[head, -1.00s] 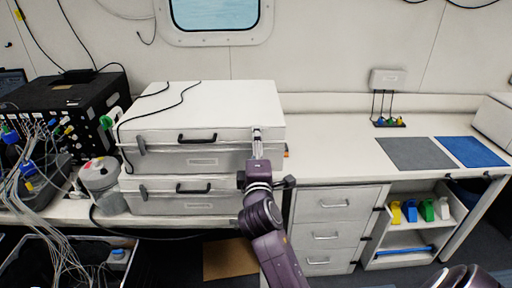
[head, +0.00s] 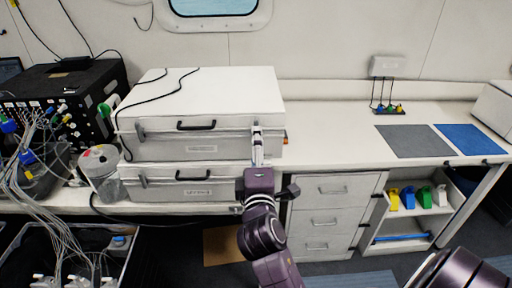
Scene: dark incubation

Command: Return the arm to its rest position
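My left arm comes up from the bottom centre. Its gripper (head: 257,150) is in front of the right latch of the upper white case (head: 230,95), with its slim fingers pointing up. I cannot tell whether the fingers touch the latch or whether they are open or shut. The upper case is closed and sits on a second, lower white case (head: 158,190). Part of my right arm shows at the bottom right corner; its gripper is out of view.
A black instrument box (head: 65,88) with many cables stands at the left, beside a grey canister (head: 101,175). A grey mat (head: 413,141) and a blue mat (head: 468,139) lie on the right bench. Drawers (head: 320,218) and an open shelf (head: 412,224) are below. The bench middle is clear.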

